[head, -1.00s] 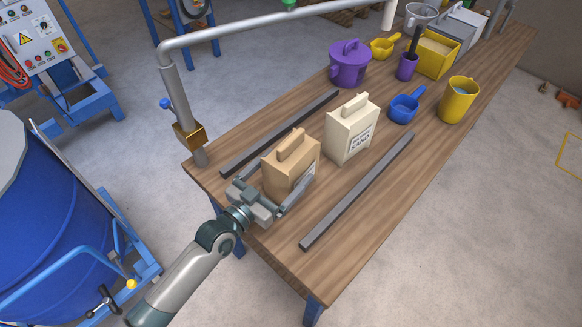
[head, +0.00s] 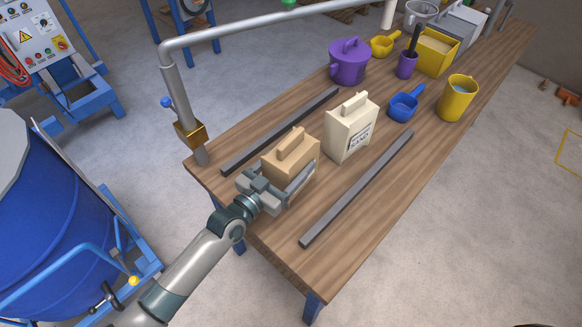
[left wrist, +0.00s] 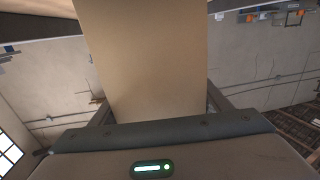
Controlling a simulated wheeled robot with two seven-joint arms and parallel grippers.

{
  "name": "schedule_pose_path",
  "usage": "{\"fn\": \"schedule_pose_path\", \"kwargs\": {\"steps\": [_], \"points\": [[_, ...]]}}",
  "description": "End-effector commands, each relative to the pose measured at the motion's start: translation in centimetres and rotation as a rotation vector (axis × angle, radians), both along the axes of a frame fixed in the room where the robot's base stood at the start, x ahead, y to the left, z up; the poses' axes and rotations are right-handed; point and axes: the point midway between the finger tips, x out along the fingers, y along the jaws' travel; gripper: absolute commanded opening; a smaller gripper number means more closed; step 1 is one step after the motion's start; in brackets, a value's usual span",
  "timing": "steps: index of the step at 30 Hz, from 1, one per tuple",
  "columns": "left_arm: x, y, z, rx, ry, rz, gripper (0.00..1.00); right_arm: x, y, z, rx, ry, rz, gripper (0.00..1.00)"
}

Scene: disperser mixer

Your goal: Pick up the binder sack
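A tan sack (head: 284,160) with a handle on top stands upright near the table's near left end; I take it for the binder sack, though its label is hidden. My left gripper (head: 272,184) is low at its near side, with one finger along each side of the sack. The fingers look spread wide, and I cannot tell whether they touch it. In the left wrist view the tan sack (left wrist: 145,60) fills the space between the fingers. My right gripper is not in view.
A cream sack (head: 349,130) labelled as sand stands just behind the tan one. Grey bars lie on the left (head: 280,132) and right (head: 358,190) of the wooden table (head: 290,245). A blue scoop (head: 404,106), yellow jug (head: 457,98) and purple pot (head: 349,63) are farther back.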

Motion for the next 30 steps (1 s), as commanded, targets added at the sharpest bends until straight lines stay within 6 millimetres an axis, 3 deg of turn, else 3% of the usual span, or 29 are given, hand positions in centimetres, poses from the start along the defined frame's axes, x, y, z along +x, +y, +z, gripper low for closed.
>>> {"fn": "schedule_pose_path", "kwargs": {"steps": [14,25,30], "points": [[0.1,-0.1,0.9,-0.006,-0.008,0.0,0.3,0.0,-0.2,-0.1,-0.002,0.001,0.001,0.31],[0.1,0.0,4.7,-0.007,-0.011,0.002,0.3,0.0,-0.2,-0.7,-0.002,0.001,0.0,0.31],[-2.0,1.1,5.7,-0.005,-0.008,0.0,0.3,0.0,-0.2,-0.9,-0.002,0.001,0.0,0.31]]}}
